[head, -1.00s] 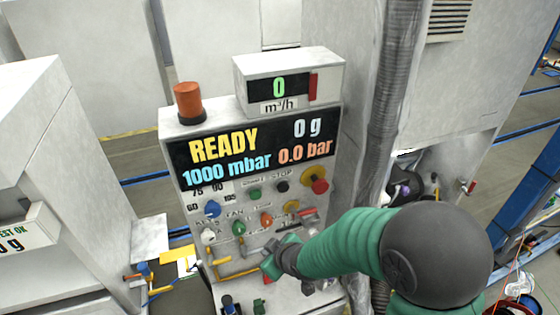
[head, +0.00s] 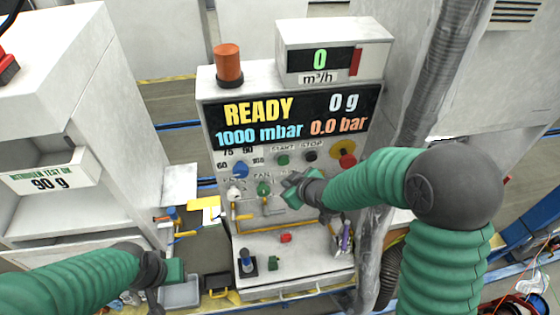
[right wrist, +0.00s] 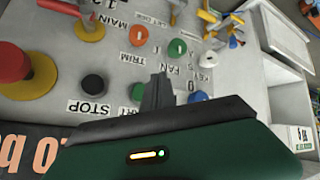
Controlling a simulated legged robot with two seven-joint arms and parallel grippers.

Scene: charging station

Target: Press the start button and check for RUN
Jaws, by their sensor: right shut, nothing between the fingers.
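The green start button (head: 283,160) sits on the control panel under a START label, left of the black stop button (head: 310,156). The display (head: 290,119) reads READY, 0 g, 1000 mbar and 0.0 bar. My right gripper (head: 288,186) is shut and empty, just below the start button in the head view. In the right wrist view its fingers (right wrist: 157,92) overlap the edge of the start button (right wrist: 138,92); I cannot tell whether they touch it. The stop button (right wrist: 93,86) is clear. My left gripper (head: 174,270) is low at the left, its fingers unclear.
A red emergency knob on yellow (head: 346,158) is right of the stop button. A blue knob (head: 240,169), a white knob (head: 234,193) and a green knob (head: 264,187) surround the lower panel. An orange beacon (head: 228,64) stands on top.

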